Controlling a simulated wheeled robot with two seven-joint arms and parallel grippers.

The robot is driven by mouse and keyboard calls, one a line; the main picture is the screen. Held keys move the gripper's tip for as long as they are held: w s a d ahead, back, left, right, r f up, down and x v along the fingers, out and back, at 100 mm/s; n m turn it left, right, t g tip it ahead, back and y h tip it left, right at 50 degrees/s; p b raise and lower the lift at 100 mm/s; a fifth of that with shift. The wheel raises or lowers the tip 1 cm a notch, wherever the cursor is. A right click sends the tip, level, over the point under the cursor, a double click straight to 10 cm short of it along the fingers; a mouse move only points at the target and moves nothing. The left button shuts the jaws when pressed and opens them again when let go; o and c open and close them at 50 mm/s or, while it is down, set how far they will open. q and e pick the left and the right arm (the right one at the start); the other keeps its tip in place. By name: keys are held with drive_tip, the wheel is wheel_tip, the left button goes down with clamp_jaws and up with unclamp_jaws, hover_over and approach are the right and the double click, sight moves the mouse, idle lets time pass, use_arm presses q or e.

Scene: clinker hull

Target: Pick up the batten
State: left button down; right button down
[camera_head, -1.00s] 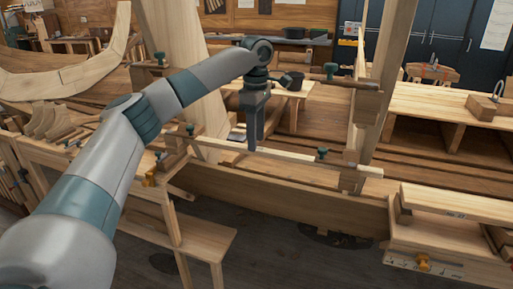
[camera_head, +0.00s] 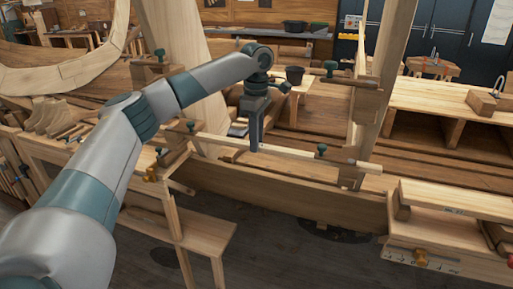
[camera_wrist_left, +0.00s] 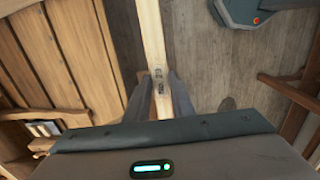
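The batten (camera_head: 300,152) is a long, thin, pale strip. It runs in front of the hull's uprights, with green-knobbed clamps near both its ends. In the left wrist view the batten (camera_wrist_left: 153,35) runs straight away from me between my fingers, with a small dark marking on it. My left gripper (camera_head: 256,147) points down over the batten, left of its middle. Its fingers straddle the strip; the wrist view shows the gripper (camera_wrist_left: 159,76) with a finger close on each side. Whether they press on it I cannot tell. My right gripper is not in view.
The clamps (camera_head: 321,149) and wooden uprights stand close to the batten's ends. The floor between is open.

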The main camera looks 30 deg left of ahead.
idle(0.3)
use_arm(q)
drive_tip(key=shift+s+r+b, duration=0.15)
drive_tip(key=shift+r+b, duration=0.1)
drive_tip(key=shift+b, duration=0.35)
wheel_tip(320, 180, up, 5)
drive_tip(key=shift+d+r+b, duration=0.1)
drive_tip(key=shift+b, duration=0.7)
wheel_tip(320, 180, up, 6)
drive_tip(key=s+d+b, duration=0.2)
drive_tip(key=s+b, duration=0.2)
drive_tip(key=s, duration=1.5)
drive_tip(key=shift+s+d, duration=0.3)
